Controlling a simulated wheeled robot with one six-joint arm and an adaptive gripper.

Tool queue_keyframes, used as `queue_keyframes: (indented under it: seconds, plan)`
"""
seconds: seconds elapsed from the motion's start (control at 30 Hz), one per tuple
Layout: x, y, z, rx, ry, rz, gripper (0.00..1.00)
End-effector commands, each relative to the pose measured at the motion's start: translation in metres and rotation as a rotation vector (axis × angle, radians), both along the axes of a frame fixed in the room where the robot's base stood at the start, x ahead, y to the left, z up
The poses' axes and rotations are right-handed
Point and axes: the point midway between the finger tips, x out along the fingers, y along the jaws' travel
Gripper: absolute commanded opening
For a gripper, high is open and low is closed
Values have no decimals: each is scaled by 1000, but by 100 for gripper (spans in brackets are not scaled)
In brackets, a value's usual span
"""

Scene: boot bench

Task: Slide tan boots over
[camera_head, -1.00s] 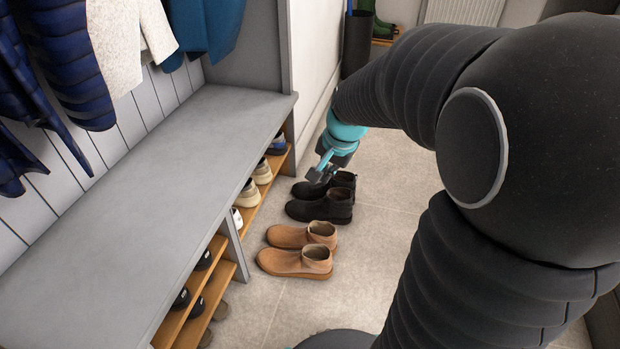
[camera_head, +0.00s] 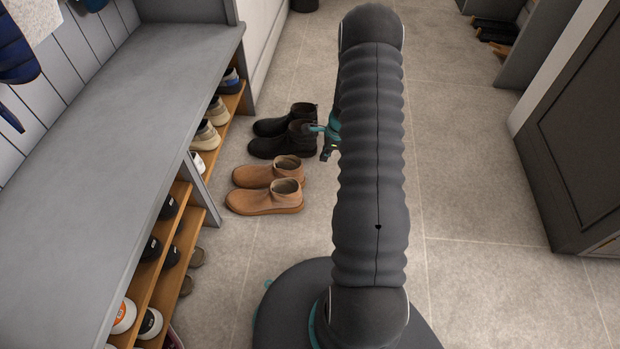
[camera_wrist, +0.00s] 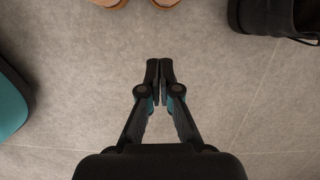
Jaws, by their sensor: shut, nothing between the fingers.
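The pair of tan boots (camera_head: 266,185) stands upright on the floor in front of the bench, toes toward it, one beside the other. My gripper (camera_head: 319,141) is at the heel side of the black boots, partly hidden by my arm in the head view. In the wrist view my gripper (camera_wrist: 166,68) is shut and empty, with bare floor under the fingertips. The heel ends of the tan boots (camera_wrist: 110,3) show at the top edge of that view, apart from the fingers. Most of the tan boots is cut off there.
A pair of black boots (camera_head: 283,133) stands just beyond the tan ones; one shows at the wrist view's top right (camera_wrist: 272,15). The grey bench (camera_head: 120,130) with shoe shelves runs along the left. Floor right of my arm is clear up to a dark cabinet (camera_head: 585,150).

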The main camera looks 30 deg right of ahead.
Motion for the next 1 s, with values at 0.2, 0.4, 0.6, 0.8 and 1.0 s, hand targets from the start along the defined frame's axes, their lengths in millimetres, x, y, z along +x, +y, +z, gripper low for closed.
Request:
queue_keyframes:
  seconds: [0.2, 0.4, 0.6, 0.8, 1.0]
  plan:
    - [-7, -9, -37, 20, 30, -90, 0]
    - [-5, -6, -58, 21, 33, -95, 0]
    - [-1, 2, -93, 22, 34, -95, 0]
    - [4, 9, -129, 21, 33, -93, 0]
    - [18, 30, -135, 20, 30, -90, 0]
